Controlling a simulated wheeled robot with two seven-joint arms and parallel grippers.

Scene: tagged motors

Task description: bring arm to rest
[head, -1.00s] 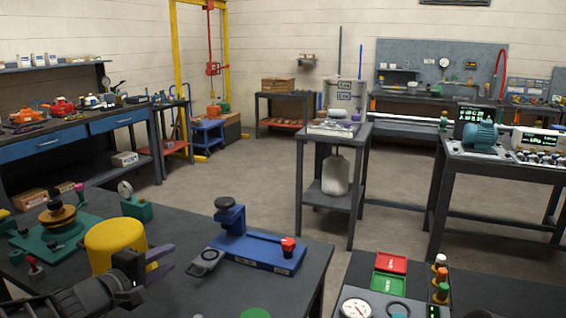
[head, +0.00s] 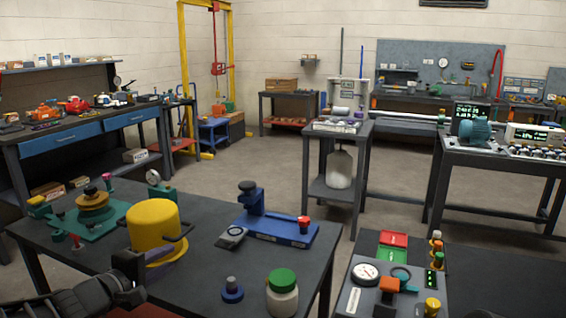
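My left arm comes in from the lower left. My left gripper (head: 160,260) is low over the near table, at the lower edge of a yellow pot-like part (head: 154,222) with dark handles. The purple finger area shows only partly against the pot. I cannot tell the finger gap or whether the gripper touches the pot. My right gripper is not in view.
The near table (head: 205,275) bears a green fixture (head: 88,228), a blue stand (head: 270,226), a green-lidded jar (head: 282,295) and a small blue knob part (head: 232,290). A gauge panel (head: 352,300) is at lower right. Floor (head: 260,170) beyond is open.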

